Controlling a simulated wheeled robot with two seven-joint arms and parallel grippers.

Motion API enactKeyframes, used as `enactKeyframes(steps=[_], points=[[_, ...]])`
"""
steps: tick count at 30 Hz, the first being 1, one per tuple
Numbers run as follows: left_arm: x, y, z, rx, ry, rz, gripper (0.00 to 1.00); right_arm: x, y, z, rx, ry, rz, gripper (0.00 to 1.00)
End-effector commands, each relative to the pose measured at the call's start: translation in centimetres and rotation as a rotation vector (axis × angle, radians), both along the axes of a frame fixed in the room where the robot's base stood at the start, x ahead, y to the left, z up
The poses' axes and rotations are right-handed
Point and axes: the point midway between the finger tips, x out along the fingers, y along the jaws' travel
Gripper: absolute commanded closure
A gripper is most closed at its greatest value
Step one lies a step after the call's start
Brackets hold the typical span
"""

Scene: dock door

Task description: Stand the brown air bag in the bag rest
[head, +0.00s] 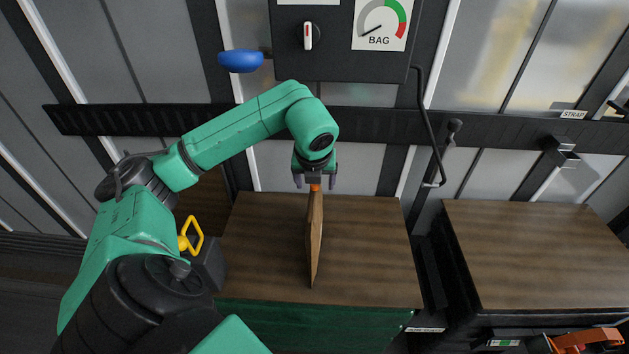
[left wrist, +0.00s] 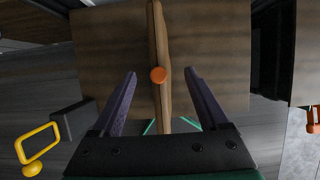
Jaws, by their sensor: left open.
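The brown air bag (head: 314,245) is a thin slab standing on edge on a brown wood-grained top (head: 370,250). Its orange valve (head: 315,188) is at the end near my left gripper (head: 315,180). In the left wrist view, the bag (left wrist: 160,40) runs lengthwise between the fingers, with the orange valve (left wrist: 158,75) between them. My left gripper (left wrist: 160,85) is open, a finger on each side with visible gaps to the bag. I cannot make out a separate bag rest. My right gripper is not in view.
A panel with a BAG gauge (head: 380,22) and a switch (head: 308,35) hangs behind, beside a blue knob (head: 240,61). A black bent rod (head: 430,120) hangs at its right. A second wood-grained top (head: 540,250) stands right, across a gap. A yellow handle (head: 191,236) is left.

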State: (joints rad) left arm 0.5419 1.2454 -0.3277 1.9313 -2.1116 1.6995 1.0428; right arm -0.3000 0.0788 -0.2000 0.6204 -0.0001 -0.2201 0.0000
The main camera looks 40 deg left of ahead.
Motion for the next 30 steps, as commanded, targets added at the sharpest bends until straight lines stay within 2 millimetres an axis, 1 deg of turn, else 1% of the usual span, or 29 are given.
enactKeyframes(steps=[5,8,9,12,18,20,21,23,24,30], points=[[0.5,0.5,-1.9,0.0,0.005,-0.001,0.22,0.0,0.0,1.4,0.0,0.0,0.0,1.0],[0.7,0.9,-3.6,-0.001,0.006,-0.001,0.22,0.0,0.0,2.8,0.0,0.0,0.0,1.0],[1.0,1.1,-4.6,-0.003,0.004,-0.001,0.22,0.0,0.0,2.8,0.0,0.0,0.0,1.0],[1.5,1.3,-5.8,-0.002,0.0,-0.002,0.22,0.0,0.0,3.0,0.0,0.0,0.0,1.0],[1.6,1.4,-6.1,0.0,-0.001,-0.002,0.22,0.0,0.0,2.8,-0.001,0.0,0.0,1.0],[1.6,1.4,-6.1,0.0,-0.001,-0.002,0.45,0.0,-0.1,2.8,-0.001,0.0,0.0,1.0],[1.6,1.4,-6.1,0.0,-0.001,-0.002,0.61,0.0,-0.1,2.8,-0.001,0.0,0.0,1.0],[1.6,1.4,-6.1,0.0,-0.001,-0.002,0.84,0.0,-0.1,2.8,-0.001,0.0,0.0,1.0],[1.6,1.4,-6.1,0.0,-0.001,-0.002,0.99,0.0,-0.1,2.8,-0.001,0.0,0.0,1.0],[1.6,1.4,-6.0,0.0,-0.001,-0.003,1.0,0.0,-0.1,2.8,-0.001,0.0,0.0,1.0]])
